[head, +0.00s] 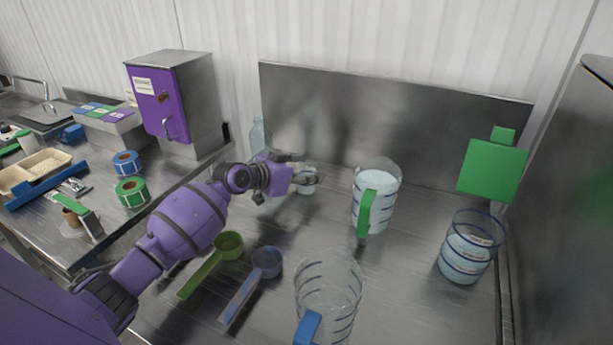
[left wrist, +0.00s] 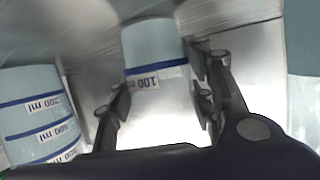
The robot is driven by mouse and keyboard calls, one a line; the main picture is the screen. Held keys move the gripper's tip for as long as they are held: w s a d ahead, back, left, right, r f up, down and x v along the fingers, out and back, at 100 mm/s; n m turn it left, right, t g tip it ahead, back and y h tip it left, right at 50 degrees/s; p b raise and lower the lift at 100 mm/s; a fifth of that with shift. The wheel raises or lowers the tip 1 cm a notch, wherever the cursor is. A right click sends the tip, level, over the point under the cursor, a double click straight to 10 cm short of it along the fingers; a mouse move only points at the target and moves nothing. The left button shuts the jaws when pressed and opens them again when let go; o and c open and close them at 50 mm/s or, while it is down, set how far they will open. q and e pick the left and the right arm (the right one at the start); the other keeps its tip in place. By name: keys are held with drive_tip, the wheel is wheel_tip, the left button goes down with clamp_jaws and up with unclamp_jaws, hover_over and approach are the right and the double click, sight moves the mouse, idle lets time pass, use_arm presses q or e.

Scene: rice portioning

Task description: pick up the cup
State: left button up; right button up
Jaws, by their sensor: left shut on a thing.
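The cup (head: 306,184) is small and clear with a pale fill, and stands upright near the back of the steel table. My left gripper (head: 298,168) reaches it from the left, with its fingers at the cup's upper part. In the left wrist view the cup (left wrist: 155,62) shows a blue line and an upside-down "100" label. The two fingers of my left gripper (left wrist: 162,98) lie on either side of it, shut on it. Whether its base touches the table is hard to tell. My right gripper is not in view.
A jug with a green handle (head: 377,205) stands right of the cup. An empty jug with a blue handle (head: 330,285) is in front. A filled beaker (head: 465,250) is at right. A green scoop (head: 212,265) and a blue scoop (head: 252,280) lie below my arm. A steel backsplash (head: 420,120) rises behind.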

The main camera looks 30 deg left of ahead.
use_arm(q)
drive_tip(key=shift+r, duration=0.25)
drive_tip(key=shift+r, duration=0.8)
drive_tip(key=s+r, duration=1.1)
drive_tip(key=s, duration=0.2)
drive_tip(key=shift+s+d+p, duration=0.35)
drive_tip(key=shift+s+d, duration=0.05)
